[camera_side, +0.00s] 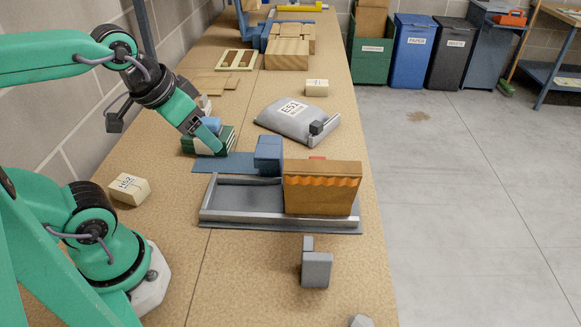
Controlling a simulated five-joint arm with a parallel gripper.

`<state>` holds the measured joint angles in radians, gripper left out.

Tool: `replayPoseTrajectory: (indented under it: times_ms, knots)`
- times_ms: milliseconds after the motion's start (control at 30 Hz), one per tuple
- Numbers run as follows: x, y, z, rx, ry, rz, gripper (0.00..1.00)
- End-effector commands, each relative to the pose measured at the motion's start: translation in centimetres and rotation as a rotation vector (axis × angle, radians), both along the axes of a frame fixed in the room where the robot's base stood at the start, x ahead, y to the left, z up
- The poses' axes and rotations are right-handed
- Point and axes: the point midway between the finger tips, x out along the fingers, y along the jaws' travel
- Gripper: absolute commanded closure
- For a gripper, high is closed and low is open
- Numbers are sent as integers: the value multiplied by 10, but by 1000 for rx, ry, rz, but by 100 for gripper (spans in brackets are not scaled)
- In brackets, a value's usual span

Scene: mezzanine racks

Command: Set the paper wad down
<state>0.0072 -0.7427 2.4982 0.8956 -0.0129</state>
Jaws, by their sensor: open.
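My green gripper (211,143) points down and to the right over a dark green block with pale stripes (226,140), at the back left of the bench. Its jaws are open. I cannot tell whether they touch the block, and a small blue piece (211,123) shows right beside them. A pale grey lump (361,321), cut off by the bottom edge of the picture, may be the paper wad. It lies well away from my gripper. A pale piece (204,103) partly hidden behind my gripper is too small to name.
A blue mat and block (267,152) and a grey tray (235,215) with a brown block (322,190) stand in the middle. A grey bag (290,122) lies behind. A cream block (129,189) is at left. The front bench is mostly bare. Bins (411,55) stand beyond.

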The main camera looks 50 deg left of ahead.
Motion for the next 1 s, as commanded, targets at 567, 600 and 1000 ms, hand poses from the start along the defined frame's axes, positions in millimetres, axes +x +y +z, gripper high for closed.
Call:
replayPoseTrajectory:
  times_ms: [567, 600, 1000]
  knots:
    - [0, 0, 0, 3, 0, -3, 45]
    - [1, -1, 0, -1, 1, -2, 45]
    - [41, -56, -16, -138, 35, 68, 45]
